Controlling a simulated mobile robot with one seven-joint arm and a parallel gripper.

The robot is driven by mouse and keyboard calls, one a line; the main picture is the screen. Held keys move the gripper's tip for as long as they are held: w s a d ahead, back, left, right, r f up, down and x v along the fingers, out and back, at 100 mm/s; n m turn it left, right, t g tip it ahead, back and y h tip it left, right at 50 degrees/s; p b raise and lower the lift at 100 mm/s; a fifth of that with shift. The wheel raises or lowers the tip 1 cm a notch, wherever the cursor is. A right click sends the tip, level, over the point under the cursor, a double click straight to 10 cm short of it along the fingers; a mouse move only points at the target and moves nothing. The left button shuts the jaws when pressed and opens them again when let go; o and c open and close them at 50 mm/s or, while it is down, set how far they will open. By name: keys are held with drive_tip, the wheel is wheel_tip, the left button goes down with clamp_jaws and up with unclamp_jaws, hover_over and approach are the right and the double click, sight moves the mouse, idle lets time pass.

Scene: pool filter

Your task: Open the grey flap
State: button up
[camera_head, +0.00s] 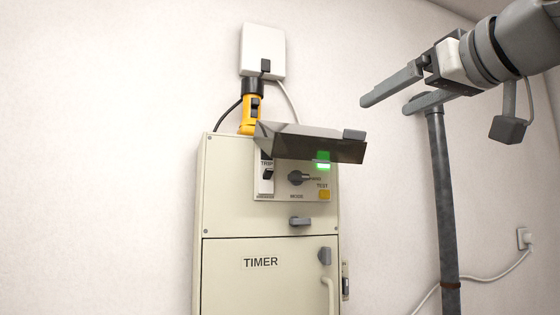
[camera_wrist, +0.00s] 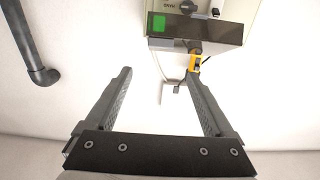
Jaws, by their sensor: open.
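The grey flap (camera_head: 310,145) is a smoky, see-through cover at the top of the cream TIMER cabinet (camera_head: 265,220). It stands swung up and out from the control panel, tilted, with a small grey tab (camera_head: 354,135) at its right end. Below it the panel's switch, knob and yellow TEST button show uncovered. My gripper (camera_head: 387,103) is open and empty, up and to the right of the flap and apart from it. In the wrist view, the flap (camera_wrist: 215,31) lies beyond the open fingers of my gripper (camera_wrist: 158,75), with a green light behind it.
A yellow plug (camera_head: 249,112) stands on the cabinet top, close behind the flap's left end. A white wall box (camera_head: 263,51) is above it. A grey vertical pipe (camera_head: 442,200) stands right of the cabinet.

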drive_tip(key=v, duration=0.8)
drive_tip(key=shift+b, duration=0.3)
